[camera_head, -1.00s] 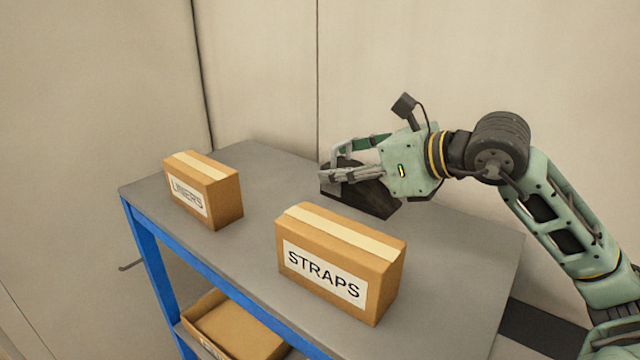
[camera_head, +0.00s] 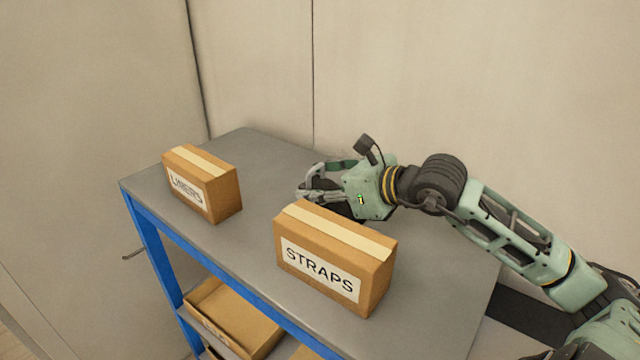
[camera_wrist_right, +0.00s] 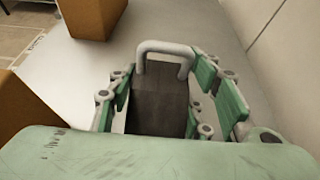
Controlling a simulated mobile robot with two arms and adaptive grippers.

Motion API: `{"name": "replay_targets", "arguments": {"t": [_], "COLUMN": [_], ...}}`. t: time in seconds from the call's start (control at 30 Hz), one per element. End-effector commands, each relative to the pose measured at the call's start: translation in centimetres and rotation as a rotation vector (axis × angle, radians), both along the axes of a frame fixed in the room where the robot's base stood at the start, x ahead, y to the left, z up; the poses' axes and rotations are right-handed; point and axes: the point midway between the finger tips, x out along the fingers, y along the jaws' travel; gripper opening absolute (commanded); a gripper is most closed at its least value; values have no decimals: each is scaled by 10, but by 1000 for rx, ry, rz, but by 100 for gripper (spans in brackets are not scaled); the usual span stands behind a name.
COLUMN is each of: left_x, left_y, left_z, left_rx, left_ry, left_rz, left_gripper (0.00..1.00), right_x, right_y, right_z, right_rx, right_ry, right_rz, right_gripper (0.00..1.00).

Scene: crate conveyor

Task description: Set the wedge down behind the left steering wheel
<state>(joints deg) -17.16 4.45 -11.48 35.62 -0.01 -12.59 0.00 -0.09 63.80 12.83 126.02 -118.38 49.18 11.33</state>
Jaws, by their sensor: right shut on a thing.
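My right gripper (camera_head: 315,190) is shut on the dark wedge, at the back of the grey table top, behind the STRAPS box. In the right wrist view the wedge (camera_wrist_right: 158,100) lies between the green finger pads, with a pale grey handle at its far end. In the head view the fingers and the STRAPS box hide much of the wedge. I cannot tell whether it touches the table. No steering wheel shows in these frames. My left gripper is not in view.
The STRAPS box (camera_head: 332,262) stands at the front of the table (camera_head: 245,255), close to my right gripper. The LINERS box (camera_head: 203,185) stands to the left. The back table area between LINERS and the gripper is clear. An open carton (camera_head: 232,318) is on the shelf below.

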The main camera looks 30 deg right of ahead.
Motion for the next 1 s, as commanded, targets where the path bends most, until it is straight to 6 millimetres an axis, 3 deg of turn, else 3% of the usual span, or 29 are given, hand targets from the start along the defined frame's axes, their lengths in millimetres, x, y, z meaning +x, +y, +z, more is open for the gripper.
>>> {"name": "replay_targets", "arguments": {"t": [0.17, 0.2, 0.4, 0.77, 1.0], "left_x": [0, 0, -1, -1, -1], "left_y": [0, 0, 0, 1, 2], "left_z": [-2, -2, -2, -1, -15], "left_rx": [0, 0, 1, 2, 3], "left_ry": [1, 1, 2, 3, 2], "left_rz": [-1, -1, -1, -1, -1], "left_gripper": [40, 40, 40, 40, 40], "right_x": [0, 0, 0, -1, -17], "right_y": [0, 0, 0, 0, -6], "right_z": [0, -1, 0, 0, 4], "right_rx": [0, 0, 0, 0, -1], "right_ry": [-4, 0, 0, 0, 0], "right_rz": [0, 0, 0, 0, -1], "right_gripper": [6, 48, 65, 65, 65]}}
